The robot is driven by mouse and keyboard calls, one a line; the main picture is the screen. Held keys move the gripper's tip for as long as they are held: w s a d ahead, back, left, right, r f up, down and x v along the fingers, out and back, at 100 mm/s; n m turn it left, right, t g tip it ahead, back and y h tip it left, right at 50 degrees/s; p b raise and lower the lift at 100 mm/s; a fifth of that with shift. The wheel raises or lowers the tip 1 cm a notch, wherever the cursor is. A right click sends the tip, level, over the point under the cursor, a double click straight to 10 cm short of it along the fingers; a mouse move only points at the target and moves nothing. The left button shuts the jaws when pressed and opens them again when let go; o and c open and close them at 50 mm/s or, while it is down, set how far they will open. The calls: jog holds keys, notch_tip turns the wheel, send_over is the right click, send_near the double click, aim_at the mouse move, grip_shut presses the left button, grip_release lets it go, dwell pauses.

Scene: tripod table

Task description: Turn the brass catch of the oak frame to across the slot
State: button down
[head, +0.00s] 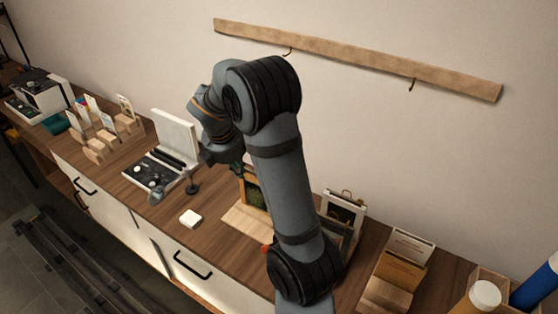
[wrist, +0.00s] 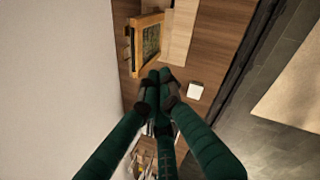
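The oak frame (wrist: 134,50) stands upright with a dark green panel in the wrist view, just beyond my fingertips. In the head view the oak frame (head: 244,188) is partly hidden behind my arm. A small dark piece sticks out at the frame's wall-side edge in the wrist view; it is too small to tell whether it is the brass catch or how it is turned. My gripper (wrist: 159,76) has its green fingers drawn together at the tips, with nothing visible between them. It appears apart from the frame.
A pale board (wrist: 181,35) lies before the frame. A small white block (head: 190,219) sits on the wooden counter. A black-and-white case (head: 176,133) stands left, a second frame (head: 343,207) right. Card holders (head: 394,275) stand farther right. A hook rail (head: 350,60) is on the wall.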

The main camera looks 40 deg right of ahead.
jog(key=s+d+f+n+p, duration=0.1)
jog(key=d+f+n+p, duration=0.1)
jog(key=d+f+n, duration=0.6)
jog(key=shift+s+d+f+g+h, duration=0.15)
jog(key=shift+d+f+g+h, duration=0.15)
jog(key=shift+d+g, duration=0.15)
dwell(0.4)
